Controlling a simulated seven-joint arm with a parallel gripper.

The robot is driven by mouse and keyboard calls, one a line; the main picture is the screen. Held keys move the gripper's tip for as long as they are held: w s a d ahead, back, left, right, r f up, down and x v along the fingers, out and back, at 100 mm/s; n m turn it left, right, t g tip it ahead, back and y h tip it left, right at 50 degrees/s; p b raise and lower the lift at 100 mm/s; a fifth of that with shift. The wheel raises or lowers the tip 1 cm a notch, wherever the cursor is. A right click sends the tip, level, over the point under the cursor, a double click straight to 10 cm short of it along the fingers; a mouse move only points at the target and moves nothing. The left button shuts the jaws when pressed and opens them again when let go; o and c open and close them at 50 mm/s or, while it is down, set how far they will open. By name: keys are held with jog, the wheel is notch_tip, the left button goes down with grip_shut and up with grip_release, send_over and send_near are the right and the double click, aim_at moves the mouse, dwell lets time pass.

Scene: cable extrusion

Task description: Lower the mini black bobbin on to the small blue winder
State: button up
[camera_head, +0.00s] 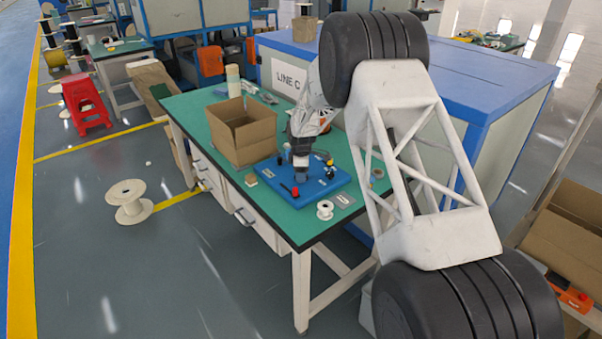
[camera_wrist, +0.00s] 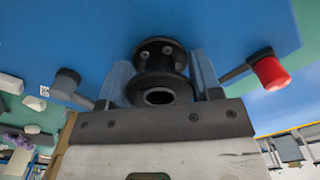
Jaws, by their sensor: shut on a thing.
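The mini black bobbin (camera_wrist: 158,90) is between the two grey fingers of my gripper (camera_wrist: 162,82) in the wrist view. Its near flange shows a round hole. A dark disc with two bright screws shows just beyond it; I cannot tell whether it belongs to the bobbin or the winder. The small blue winder (camera_head: 322,187) is a flat blue base on the green table in the head view, and its blue surface fills much of the wrist view (camera_wrist: 60,35). My gripper (camera_head: 301,178) points down over its middle. Any gap between bobbin and winder cannot be judged.
A red knob (camera_wrist: 270,72) on a dark rod is right of my fingers; a grey-capped rod (camera_wrist: 67,82) is left. An open cardboard box (camera_head: 241,135) stands behind and left of the winder. A small white spool (camera_head: 325,210) is at its front edge.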

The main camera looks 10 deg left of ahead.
jog(key=o, duration=1.3)
jog(key=shift+r, duration=0.15)
jog(key=shift+r, duration=3.3)
jog(key=shift+r, duration=0.15)
